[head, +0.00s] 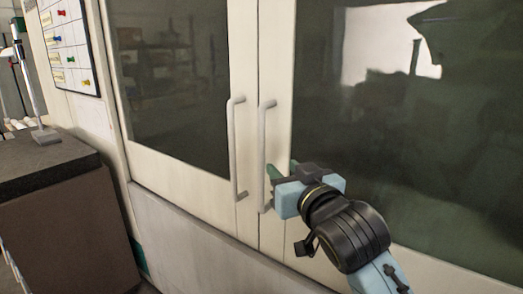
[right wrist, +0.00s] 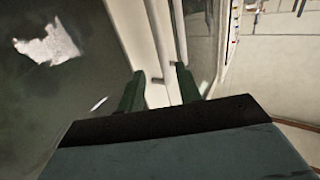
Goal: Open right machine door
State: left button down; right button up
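The right machine door (head: 277,90) is a cream-framed door with a large dark window, and it stands closed against the left door. Its handle (head: 265,140) is a pale vertical bar near the seam. My right gripper (head: 283,172) is at the lower part of this handle, with its green fingers apart. My left gripper is not in view.
The left machine door (head: 246,60) has a matching handle (head: 234,150) just left of the right one. A dark-topped cabinet (head: 50,200) stands at the left, below a whiteboard (head: 70,45) with coloured magnets. A pale panel (head: 190,240) runs below the left door.

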aim_at(263, 148)
jog(key=x, duration=1.3)
jog(key=shift+w, duration=0.1)
grip_shut()
